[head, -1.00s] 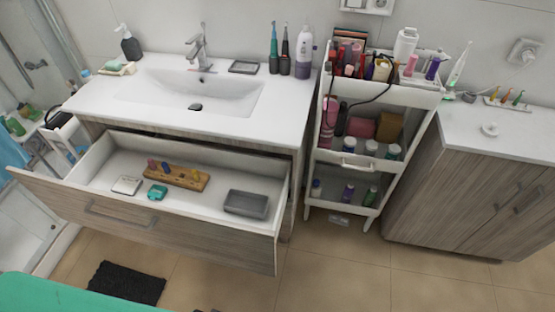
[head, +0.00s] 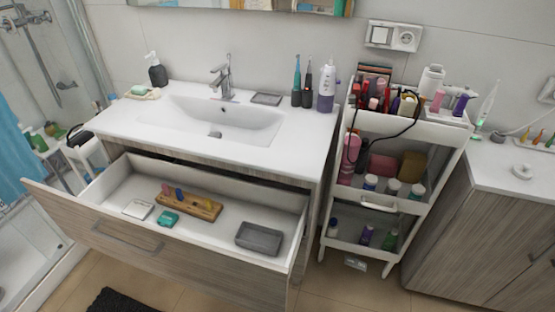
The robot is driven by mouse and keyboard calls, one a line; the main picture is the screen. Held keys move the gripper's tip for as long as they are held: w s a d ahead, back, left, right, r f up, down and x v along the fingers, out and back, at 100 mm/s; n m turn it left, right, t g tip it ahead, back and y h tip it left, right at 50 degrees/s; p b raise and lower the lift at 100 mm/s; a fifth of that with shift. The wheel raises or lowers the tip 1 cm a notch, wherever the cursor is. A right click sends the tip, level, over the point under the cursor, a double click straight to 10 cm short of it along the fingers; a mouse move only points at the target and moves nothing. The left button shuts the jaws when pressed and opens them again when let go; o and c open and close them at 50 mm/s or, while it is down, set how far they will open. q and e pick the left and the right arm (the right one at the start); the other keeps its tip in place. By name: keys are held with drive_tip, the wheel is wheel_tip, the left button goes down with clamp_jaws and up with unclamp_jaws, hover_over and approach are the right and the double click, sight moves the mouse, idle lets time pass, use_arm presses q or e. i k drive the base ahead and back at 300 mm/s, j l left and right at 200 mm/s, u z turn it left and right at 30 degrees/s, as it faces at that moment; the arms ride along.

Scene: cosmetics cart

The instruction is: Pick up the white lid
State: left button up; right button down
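A small white round object (head: 522,172), which looks like a lid, lies on the white top of the cabinet at the right. Several jars with white caps (head: 393,186) stand on the middle shelf of the white cart (head: 428,128). A flat white item (head: 138,209) lies in the open drawer; I cannot tell whether it is a lid. Neither of my grippers shows in the head view.
The drawer (head: 225,250) stands pulled out below the sink (head: 215,118), holding a wooden holder (head: 190,205), a teal item (head: 168,218) and a grey tray (head: 259,238). A wooden cabinet (head: 470,235) stands right of the cart. A dark mat (head: 118,301) lies on the floor.

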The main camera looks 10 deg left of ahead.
sight(523, 172)
drive_tip(key=i+l+u, duration=0.15)
drive_tip(key=u, duration=0.3)
drive_tip(key=i+l+u, duration=0.2)
drive_tip(key=u, duration=0.25)
drive_tip(key=i+l+u, duration=0.1)
drive_tip(key=l+u, duration=0.3)
drive_tip(key=z, duration=0.5)
drive_tip(key=k+j+z, duration=0.1)
drive_tip(key=z, duration=0.9)
drive_tip(key=k+z, duration=0.1)
drive_tip(key=z, duration=0.4)
drive_tip(key=k+z, duration=0.1)
drive_tip(key=z, duration=0.4)
drive_tip(key=u, duration=0.4)
drive_tip(key=i+u, duration=0.1)
drive_tip(key=u, duration=0.75)
drive_tip(key=i+u, duration=0.1)
drive_tip(key=u, duration=0.75)
drive_tip(key=i+l+u, duration=0.1)
drive_tip(key=u, duration=0.3)
drive_tip(key=k+l+z, duration=0.1)
drive_tip(key=l+z, duration=0.2)
drive_tip(key=l, duration=0.15)
